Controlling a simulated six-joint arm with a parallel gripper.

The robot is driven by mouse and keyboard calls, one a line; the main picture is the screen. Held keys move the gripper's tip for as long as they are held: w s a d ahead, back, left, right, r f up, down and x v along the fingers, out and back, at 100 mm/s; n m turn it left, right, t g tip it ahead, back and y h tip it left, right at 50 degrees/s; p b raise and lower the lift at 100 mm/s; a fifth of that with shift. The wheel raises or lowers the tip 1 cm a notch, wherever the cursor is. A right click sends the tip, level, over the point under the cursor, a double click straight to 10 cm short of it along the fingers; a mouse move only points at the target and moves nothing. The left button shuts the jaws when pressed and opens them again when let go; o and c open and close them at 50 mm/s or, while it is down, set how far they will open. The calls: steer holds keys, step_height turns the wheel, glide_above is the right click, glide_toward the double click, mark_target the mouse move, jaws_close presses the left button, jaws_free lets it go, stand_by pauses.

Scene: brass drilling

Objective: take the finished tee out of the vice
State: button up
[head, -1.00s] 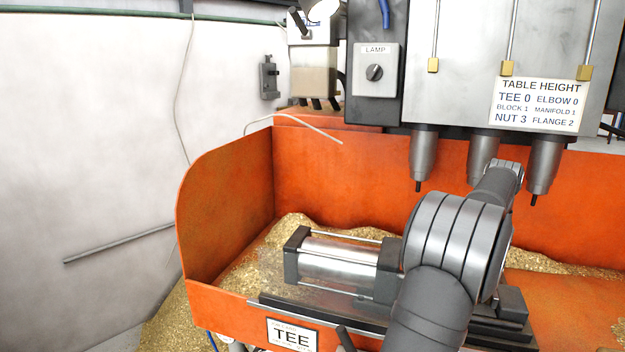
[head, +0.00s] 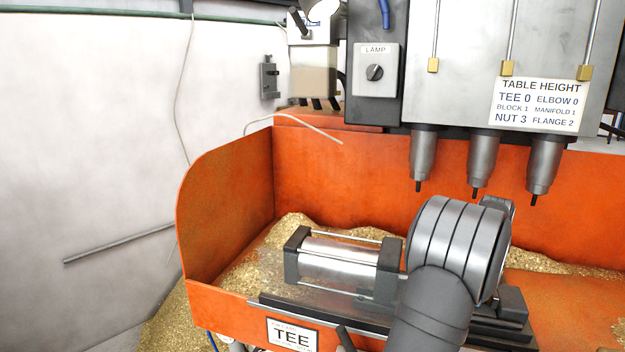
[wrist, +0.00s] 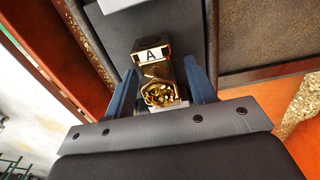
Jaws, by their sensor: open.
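The brass tee (wrist: 168,72) shows in the wrist view, with a white plate marked A (wrist: 152,55) at its far part and brass chips in its near hexagonal opening. My gripper (wrist: 161,68) is open, with one blue finger on each side of the tee. I cannot tell whether either finger touches it. In the head view my arm hides the tee, my fingers and most of the vice jaws. The vice's dark base (head: 330,316) and its silver cylinder (head: 338,262) show to the left of my arm.
Three drill spindles (head: 480,160) hang above and behind my arm. The orange tray wall (head: 225,200) encloses the vice, with brass chips (head: 240,280) piled around it. A TEE sign (head: 291,337) is on the tray's front.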

jaws_close()
steer(key=shift+r, duration=3.55)
